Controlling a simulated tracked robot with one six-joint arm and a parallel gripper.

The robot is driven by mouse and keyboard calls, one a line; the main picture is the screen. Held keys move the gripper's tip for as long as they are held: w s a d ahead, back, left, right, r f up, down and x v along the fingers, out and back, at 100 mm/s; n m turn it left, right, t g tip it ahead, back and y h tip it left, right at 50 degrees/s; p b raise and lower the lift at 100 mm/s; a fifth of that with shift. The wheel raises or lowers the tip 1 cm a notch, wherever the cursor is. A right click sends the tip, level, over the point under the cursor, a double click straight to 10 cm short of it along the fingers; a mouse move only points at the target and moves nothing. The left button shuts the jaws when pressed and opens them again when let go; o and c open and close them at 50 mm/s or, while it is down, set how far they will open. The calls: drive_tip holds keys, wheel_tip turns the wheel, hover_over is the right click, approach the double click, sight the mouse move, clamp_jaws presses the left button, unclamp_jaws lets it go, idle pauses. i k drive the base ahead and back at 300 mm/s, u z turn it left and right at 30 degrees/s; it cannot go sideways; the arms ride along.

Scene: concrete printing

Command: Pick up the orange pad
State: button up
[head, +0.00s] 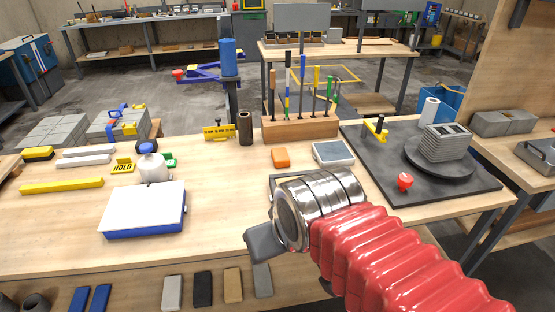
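The orange pad (280,157) is a small block with rounded corners. It lies flat on the wooden bench (60,240), in front of the wooden tool rack (300,127) and left of a grey-blue square pad (334,153). My gripper (264,243) is low in the middle of the view, nearer to me than the orange pad and apart from it. A dark grey part of it shows at the end of my arm. The arm hides the rest, so its opening cannot be seen.
The rack holds several upright tools. A dark cylinder (245,128) stands left of the orange pad, near a yellow level (219,132). A black board (385,175) with a printed grey piece (446,142) lies right. A white-topped blue box (144,208) and white bottle (152,164) stand left.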

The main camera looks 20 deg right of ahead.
sight(280, 157)
drive_tip(key=z, duration=0.05)
drive_tip(key=i, duration=1)
drive_tip(key=u, duration=0.05)
